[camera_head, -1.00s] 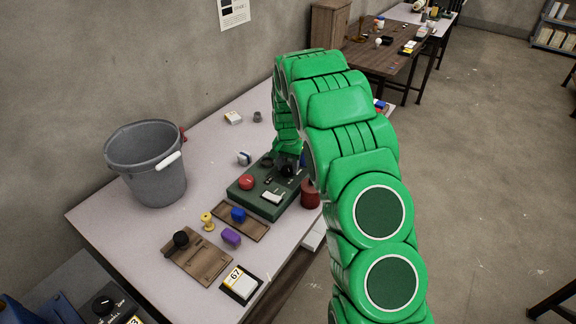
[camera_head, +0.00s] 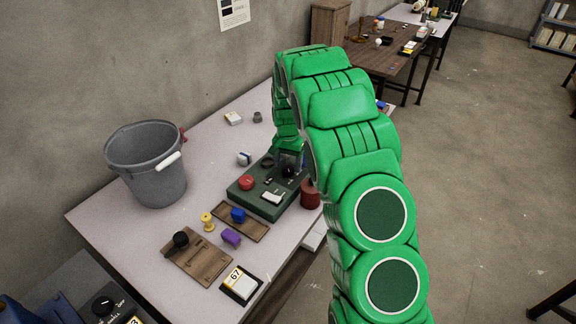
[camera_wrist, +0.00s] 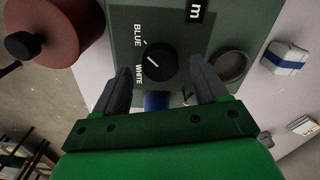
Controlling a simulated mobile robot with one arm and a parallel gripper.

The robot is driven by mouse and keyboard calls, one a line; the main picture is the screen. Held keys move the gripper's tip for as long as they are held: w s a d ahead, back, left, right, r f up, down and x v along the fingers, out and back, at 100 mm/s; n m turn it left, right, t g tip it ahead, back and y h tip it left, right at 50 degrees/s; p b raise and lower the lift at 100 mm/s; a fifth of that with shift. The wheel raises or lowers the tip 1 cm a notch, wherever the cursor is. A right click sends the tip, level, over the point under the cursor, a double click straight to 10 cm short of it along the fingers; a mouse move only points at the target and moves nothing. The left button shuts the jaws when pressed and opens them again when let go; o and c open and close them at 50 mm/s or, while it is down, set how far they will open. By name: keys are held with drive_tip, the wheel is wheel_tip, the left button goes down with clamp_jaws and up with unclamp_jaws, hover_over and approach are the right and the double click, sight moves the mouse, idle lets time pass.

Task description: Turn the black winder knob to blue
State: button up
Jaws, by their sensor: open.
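The knob also shows at the back of the green box (camera_head: 246,200) in the head view (camera_head: 288,171). My gripper (camera_wrist: 161,70) is open and empty. Its fingers lie either side of the knob in the wrist view, seemingly apart from it. In the head view, my gripper (camera_head: 290,152) is just above and behind the knob, partly hidden by my arm.
A red button (camera_head: 246,182) sits on the box, and a dark ring (camera_wrist: 229,66) lies beside the knob. A dark red cylinder (camera_wrist: 50,28) stands close by. A grey bucket (camera_head: 150,170) stands left. Spools and wooden boards lie in front.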

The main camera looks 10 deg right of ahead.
sight(288, 168)
wheel_tip(288, 168, up, 6)
drive_tip(key=shift+f, duration=0.1)
drive_tip(key=shift+r, duration=0.25)
drive_tip(key=shift+s+r, duration=0.15)
drive_tip(key=s+r+n, duration=0.1)
drive_tip(key=s+r, duration=0.7)
drive_tip(key=s, duration=0.4)
drive_tip(key=s+r+n, duration=0.2)
drive_tip(key=s+r, duration=0.5)
drive_tip(key=s, duration=0.5)
drive_tip(key=s+r+n+g, duration=0.1)
drive_tip(key=s+n, duration=0.2)
drive_tip(key=s, duration=2.4)
drive_tip(key=shift+s+a+r+g, duration=0.15)
drive_tip(key=shift+a+r+g, duration=0.25)
